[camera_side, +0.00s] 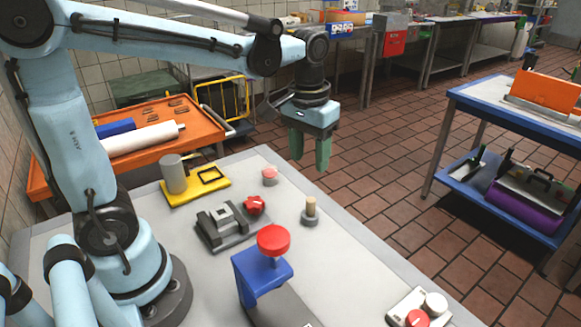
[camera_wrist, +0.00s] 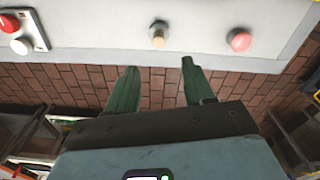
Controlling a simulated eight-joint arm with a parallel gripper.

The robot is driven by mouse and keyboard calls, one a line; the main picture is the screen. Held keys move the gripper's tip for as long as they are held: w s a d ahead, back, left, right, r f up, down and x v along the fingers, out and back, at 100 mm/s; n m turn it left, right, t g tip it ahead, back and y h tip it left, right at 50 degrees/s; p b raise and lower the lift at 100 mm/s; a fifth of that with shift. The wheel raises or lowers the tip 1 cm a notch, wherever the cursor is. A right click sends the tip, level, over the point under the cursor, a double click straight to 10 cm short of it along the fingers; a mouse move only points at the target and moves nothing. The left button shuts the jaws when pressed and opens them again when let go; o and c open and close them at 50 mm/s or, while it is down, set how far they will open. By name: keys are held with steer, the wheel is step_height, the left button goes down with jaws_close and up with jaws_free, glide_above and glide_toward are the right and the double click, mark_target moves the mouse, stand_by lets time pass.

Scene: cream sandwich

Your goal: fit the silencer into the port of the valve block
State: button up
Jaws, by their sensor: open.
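A small tan cylinder on a round grey base, which looks like the silencer (camera_side: 310,207), stands upright near the table's right edge. It also shows in the wrist view (camera_wrist: 158,40), ahead of the gap between my fingers. A dark grey block with a raised light grey top, apparently the valve block (camera_side: 222,224), sits mid-table with a red knob (camera_side: 254,205) beside it. I cannot make out its port. My gripper (camera_side: 310,164) points down, green fingers apart and empty, high beyond the table's far right edge. Its spread fingers show in the wrist view (camera_wrist: 158,66).
A blue stand with a red disc (camera_side: 273,240) rises in front of the block. A yellow plate (camera_side: 208,184) with a grey cylinder lies behind it. A pink-red button (camera_side: 269,175) and a red-and-white button box (camera_side: 420,307) are near the right edge.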

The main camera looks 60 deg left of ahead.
mark_target(311, 199)
steer(key=shift+g, duration=0.3)
steer(key=shift+w+d+f, duration=0.1)
steer(key=shift+w+f, duration=0.1)
steer(key=shift+f, duration=2.9)
steer(key=shift+w+f, duration=0.2)
steer(key=shift+f, duration=2.85)
steer(key=shift+c, duration=0.4)
jaws_close()
